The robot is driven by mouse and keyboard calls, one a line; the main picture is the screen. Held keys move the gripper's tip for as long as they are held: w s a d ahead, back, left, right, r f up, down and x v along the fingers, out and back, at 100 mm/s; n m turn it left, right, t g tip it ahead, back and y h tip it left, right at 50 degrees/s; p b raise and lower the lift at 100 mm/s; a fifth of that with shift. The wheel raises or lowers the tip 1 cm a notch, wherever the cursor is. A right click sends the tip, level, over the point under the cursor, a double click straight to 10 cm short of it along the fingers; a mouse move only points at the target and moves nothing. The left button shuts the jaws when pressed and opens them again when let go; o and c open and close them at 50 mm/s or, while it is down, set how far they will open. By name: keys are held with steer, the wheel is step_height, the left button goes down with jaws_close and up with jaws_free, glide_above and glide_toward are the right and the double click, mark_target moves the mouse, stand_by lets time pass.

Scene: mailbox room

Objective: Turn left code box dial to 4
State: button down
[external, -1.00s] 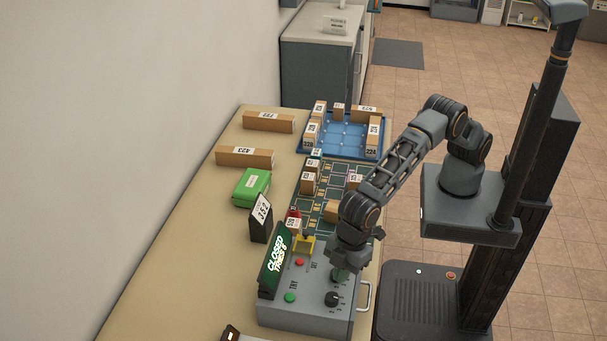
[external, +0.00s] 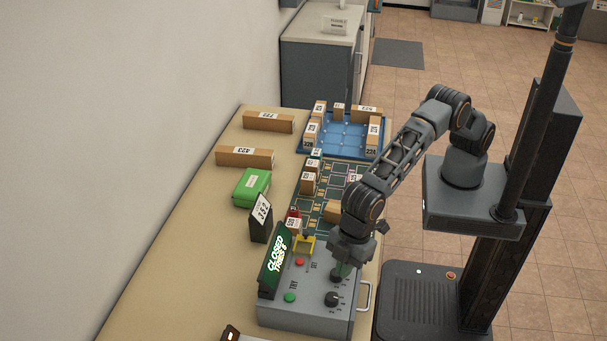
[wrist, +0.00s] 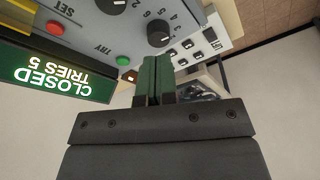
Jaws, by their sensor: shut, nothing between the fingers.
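The grey code box (external: 305,315) sits at the near end of the table. Its panel carries two black dials: one lower in the external view (external: 331,299), one just above it (external: 336,276). In the wrist view a dial with numbers around it (wrist: 159,33) lies just past my fingertips, and the other dial (wrist: 112,5) is cut by the top edge. I cannot read either setting surely. My gripper (wrist: 151,58) has its green fingers together and empty. In the external view my gripper (external: 346,270) hangs beside the upper dial; I cannot tell if it touches.
A sign (wrist: 58,78) reads CLOSED, TRIES 5. A red button (external: 299,262) and a green button (external: 290,297) sit on the panel. A metal handle (external: 366,296) juts from the box's right side. Parcels and a blue tray (external: 345,138) stand farther back.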

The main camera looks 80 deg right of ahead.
mark_target(339, 292)
steer(key=b+x, duration=0.1)
steer(key=x, duration=0.1)
steer(key=d+b+x, duration=0.1)
steer(key=x, duration=0.1)
steer(key=b+x, duration=0.2)
steer(key=shift+s+d+f, duration=0.15)
steer(key=shift+s+f, duration=0.2)
steer(key=shift+f, duration=0.15)
steer(key=shift+s+d+f, duration=0.1)
steer(key=shift+d+f, duration=0.05)
steer(key=shift+w+d+b, duration=0.25)
steer(key=shift+w+b, duration=0.15)
steer(key=shift+w, duration=0.1)
stand_by(0.7)
steer(key=shift+s+d+f+b, duration=0.15)
steer(key=shift+b, duration=0.15)
steer(key=shift+d, duration=0.1)
steer(key=p+v, duration=0.1)
steer(key=v, duration=0.1)
steer(key=a+p+v, duration=0.1)
steer(key=v, duration=0.1)
steer(key=p+v, duration=0.2)
steer(key=shift+w+a+r, duration=0.3)
steer(key=shift+r, duration=0.2)
